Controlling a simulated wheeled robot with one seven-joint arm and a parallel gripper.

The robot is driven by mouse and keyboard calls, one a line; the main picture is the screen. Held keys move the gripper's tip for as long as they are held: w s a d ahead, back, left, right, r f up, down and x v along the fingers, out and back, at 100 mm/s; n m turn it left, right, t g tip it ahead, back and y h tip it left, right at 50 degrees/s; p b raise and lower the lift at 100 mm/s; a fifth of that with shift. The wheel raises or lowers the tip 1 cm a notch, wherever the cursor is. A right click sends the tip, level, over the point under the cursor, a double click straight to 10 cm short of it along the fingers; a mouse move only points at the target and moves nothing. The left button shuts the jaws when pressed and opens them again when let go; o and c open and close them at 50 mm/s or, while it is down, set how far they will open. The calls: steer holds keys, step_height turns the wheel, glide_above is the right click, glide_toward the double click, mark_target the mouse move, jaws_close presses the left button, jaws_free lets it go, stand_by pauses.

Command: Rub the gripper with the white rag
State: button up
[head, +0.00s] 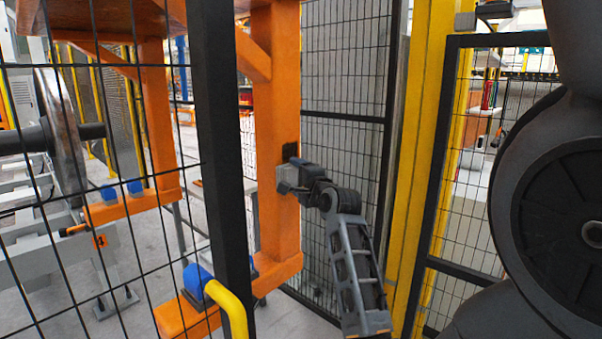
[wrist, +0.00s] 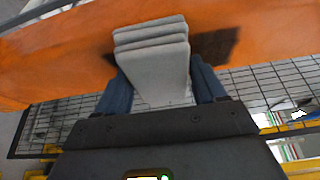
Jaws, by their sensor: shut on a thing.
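My gripper (head: 303,178) is shut on the folded white rag (wrist: 152,62), which looks light grey; the blue-grey fingers (wrist: 160,88) are on either side of it. In the head view the rag (head: 286,179) is at the face of the upright orange gantry gripper arm (head: 277,120). A dark smudge (head: 290,151) is on that arm just above the rag. In the wrist view the smudge (wrist: 215,45) shows behind and right of the rag on the orange surface (wrist: 275,32). The rag looks against or very close to the arm; I cannot tell if it touches.
A black fence post (head: 222,150) and mesh stand in front on the left. A yellow post (head: 420,150) and a mesh panel (head: 345,80) are right of the orange arm. A yellow handle (head: 230,305) is low in front. A wheelset (head: 62,125) is at far left.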

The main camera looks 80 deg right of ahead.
mark_target(289, 168)
steer(key=shift+w+a+p, duration=0.4)
steer(key=shift+w+a, duration=0.05)
steer(key=shift+a, duration=0.3)
steer(key=shift+w+a+p, duration=0.4)
steer(key=shift+a, duration=0.35)
steer(key=shift+r, duration=0.15)
